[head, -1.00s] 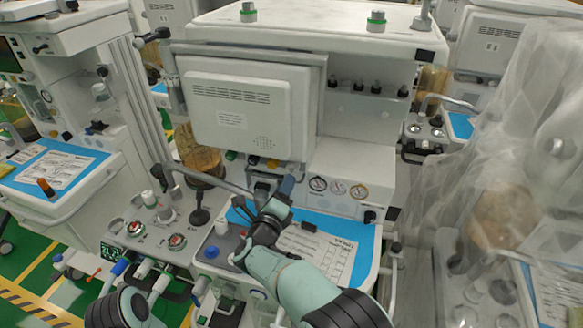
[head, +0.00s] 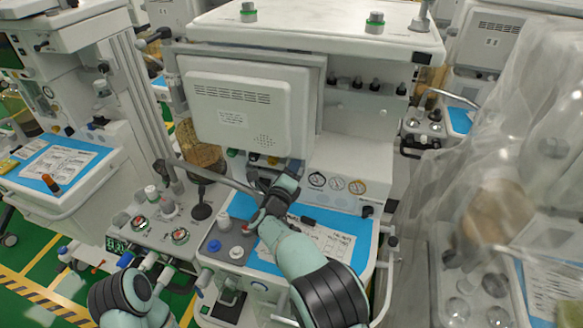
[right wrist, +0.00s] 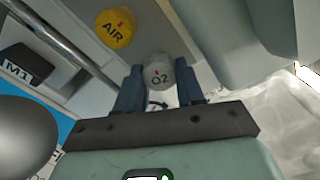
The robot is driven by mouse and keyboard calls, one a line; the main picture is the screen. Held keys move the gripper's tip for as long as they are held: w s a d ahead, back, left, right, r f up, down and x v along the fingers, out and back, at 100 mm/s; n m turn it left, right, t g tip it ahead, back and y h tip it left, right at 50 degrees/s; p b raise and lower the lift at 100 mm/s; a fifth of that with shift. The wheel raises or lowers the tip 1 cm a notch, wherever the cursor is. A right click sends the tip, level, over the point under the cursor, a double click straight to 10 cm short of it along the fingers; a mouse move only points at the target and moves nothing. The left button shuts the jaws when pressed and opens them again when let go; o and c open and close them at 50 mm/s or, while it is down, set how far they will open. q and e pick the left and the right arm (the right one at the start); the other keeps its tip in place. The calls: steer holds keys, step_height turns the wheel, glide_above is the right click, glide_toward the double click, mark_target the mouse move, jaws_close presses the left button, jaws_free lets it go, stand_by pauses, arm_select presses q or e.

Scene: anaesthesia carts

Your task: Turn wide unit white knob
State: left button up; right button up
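The white knob (right wrist: 158,73), marked "O2", is a light grey-white round knob on the wide unit's panel. In the right wrist view it shows just beyond and between the two blue fingertips of my right gripper (right wrist: 158,84). The fingers are apart, one on each side; I cannot tell whether they touch it. In the head view my right gripper (head: 292,168) reaches under the monitor at the wide unit (head: 350,130), and the knob is hidden. My left arm shows at the bottom left, but its gripper is not visible.
A yellow "AIR" knob (right wrist: 116,28) sits close beside the white one. The monitor (head: 240,110) hangs just above my gripper. A blue work surface with a paper sheet (head: 335,243) lies below. A plastic-draped unit (head: 500,180) stands at the right.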

arm_select(q)
steer(key=shift+s+f+b, duration=0.55)
steer(key=shift+f+b, duration=0.25)
steer(key=shift+f, duration=0.15)
steer(key=shift+s+f+b, duration=0.5)
steer(key=shift+f+b, duration=0.25)
steer(key=shift+f, duration=0.15)
arm_select(e)
steer(key=shift+r+n, duration=0.2)
steer(key=shift+n, duration=3.2)
steer(key=o, duration=0.8)
steer(key=shift+f, duration=0.1)
arm_select(q)
steer(key=f+b, duration=0.1)
steer(key=s+f+b, duration=0.1)
steer(key=f+b, duration=0.1)
steer(key=shift+s+f+g, duration=0.15)
steer(key=shift+f+g, duration=0.1)
steer(key=shift+g, duration=0.05)
arm_select(e)
steer(key=v, duration=1.3)
steer(key=shift+s, duration=0.15)
